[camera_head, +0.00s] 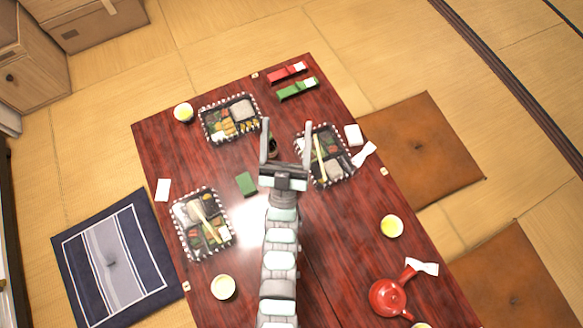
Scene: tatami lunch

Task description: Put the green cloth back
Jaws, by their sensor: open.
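A small dark green folded piece, which looks like the green cloth (246,184), lies flat on the dark red wooden table (330,240), left of my gripper. My gripper (286,128) is over the middle of the table with its two fingers spread wide and pointing to the far side. No cloth is between the fingers. A small dark bottle-like item (272,148) shows between them, close to the left finger; I cannot tell its height gap to the gripper.
Lunch boxes stand at the far left (217,129), right (341,176) and near left (177,233). A green case (297,88) and a red case (285,73) lie at the far end. A red teapot (385,298) and yellow-filled cups (391,226) stand at right.

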